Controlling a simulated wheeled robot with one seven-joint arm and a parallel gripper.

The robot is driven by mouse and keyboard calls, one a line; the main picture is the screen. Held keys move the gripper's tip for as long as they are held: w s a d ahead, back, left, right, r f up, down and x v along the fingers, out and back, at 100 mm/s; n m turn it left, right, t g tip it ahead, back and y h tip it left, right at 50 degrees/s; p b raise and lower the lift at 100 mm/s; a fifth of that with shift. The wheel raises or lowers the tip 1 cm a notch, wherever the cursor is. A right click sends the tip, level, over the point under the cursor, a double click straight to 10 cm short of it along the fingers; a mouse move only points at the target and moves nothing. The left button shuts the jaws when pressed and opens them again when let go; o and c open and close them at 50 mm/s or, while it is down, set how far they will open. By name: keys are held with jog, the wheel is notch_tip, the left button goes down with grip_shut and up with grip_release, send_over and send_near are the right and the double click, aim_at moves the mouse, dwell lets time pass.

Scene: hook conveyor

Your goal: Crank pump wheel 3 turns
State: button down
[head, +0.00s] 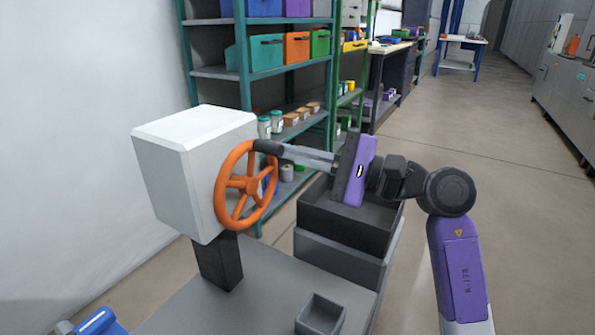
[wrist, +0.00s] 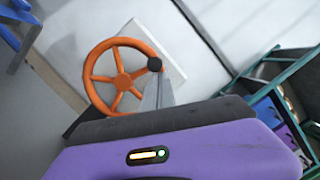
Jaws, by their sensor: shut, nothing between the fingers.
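The orange pump wheel (head: 250,185) stands upright on the right face of a white box (head: 185,165). Its dark crank handle (head: 267,147) is at the top of the rim and sticks out toward my gripper. In the wrist view the orange wheel (wrist: 123,82) faces me, with the black handle end (wrist: 155,64) at its upper right. My gripper (head: 287,153) is shut and empty, its fingertips right at the handle's free end. The fingertips (wrist: 161,78) overlap the handle's edge in the wrist view, so I cannot tell whether they touch it.
The box stands on a dark post (head: 218,262) above a grey surface (head: 255,300) with a small open grey bin (head: 321,314). A dark open crate (head: 345,225) sits below my gripper. A green shelf rack (head: 242,60) with bins is behind. Open floor lies to the right.

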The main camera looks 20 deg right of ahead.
jog(key=shift+s+a+r+n+g+b, duration=0.15)
jog(key=shift+s+a+r+n+b, duration=0.1)
jog(key=shift+n+b, duration=0.3)
jog(key=shift+s+a+r+n+g+b, duration=0.15)
jog(key=shift+a+n+b, duration=0.15)
jog(key=shift+n, duration=0.35)
jog(key=shift+f, duration=0.1)
